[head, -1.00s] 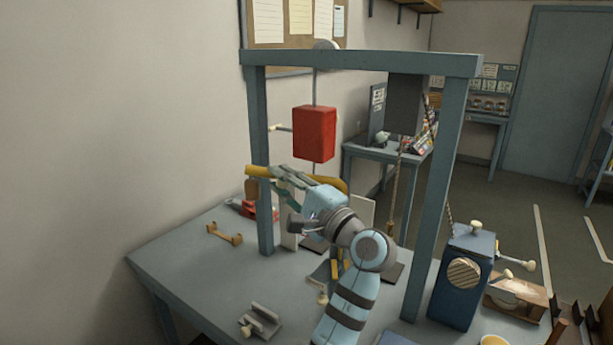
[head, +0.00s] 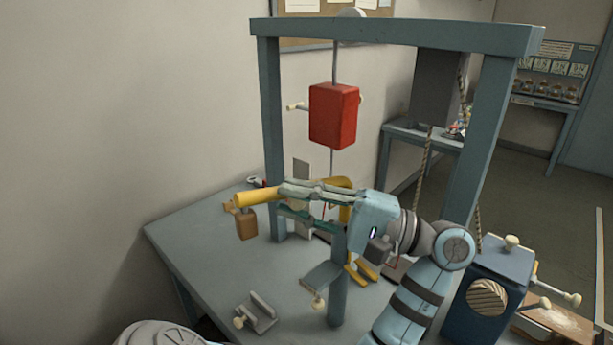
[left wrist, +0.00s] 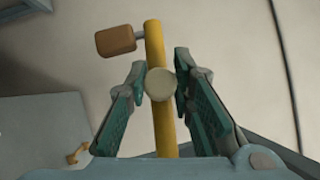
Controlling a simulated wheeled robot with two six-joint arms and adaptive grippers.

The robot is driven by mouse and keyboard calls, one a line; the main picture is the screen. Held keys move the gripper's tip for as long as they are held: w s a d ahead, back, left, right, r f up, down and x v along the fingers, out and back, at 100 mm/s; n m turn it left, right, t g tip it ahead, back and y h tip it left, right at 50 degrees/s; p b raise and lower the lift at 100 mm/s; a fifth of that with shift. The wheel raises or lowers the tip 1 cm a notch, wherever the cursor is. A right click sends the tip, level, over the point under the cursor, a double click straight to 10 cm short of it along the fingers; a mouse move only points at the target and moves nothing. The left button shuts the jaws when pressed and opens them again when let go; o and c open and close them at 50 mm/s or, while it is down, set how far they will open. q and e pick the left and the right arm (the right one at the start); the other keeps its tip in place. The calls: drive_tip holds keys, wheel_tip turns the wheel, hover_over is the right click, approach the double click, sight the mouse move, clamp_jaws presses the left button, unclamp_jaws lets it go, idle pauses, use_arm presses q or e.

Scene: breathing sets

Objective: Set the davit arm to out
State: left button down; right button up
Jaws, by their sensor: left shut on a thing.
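The davit arm (head: 256,198) is a yellow bar with a brown block (head: 246,224) hanging near its outer end. The bar points left across the front of the left frame post. My left gripper (head: 281,199) is shut on the arm's pale round knob. In the left wrist view, the knob (left wrist: 160,84) sits between the fingers (left wrist: 160,76), with the yellow bar (left wrist: 154,40) running lengthwise behind it and the brown block (left wrist: 115,41) to its left. The gripper hides part of the bar in the head view. My right gripper is not in view.
A blue-grey frame (head: 400,34) stands over the table (head: 200,245), with a red block (head: 333,115) hanging inside it. A grey bracket (head: 258,313) is at the front. A blue box with knobs (head: 487,290) stands at right. The left tabletop is clear.

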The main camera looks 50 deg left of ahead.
use_arm(q)
drive_tip(key=shift+d, duration=0.25)
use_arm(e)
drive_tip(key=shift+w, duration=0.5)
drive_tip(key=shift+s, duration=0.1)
use_arm(q)
drive_tip(key=c, duration=1.4)
unclamp_jaws()
drive_tip(key=shift+o, duration=0.2)
drive_tip(key=shift+w, duration=0.1)
drive_tip(key=v, duration=0.7)
drive_tip(key=shift+w+d, duration=0.15)
drive_tip(key=shift+d, duration=0.05)
drive_tip(key=shift+a, duration=0.1)
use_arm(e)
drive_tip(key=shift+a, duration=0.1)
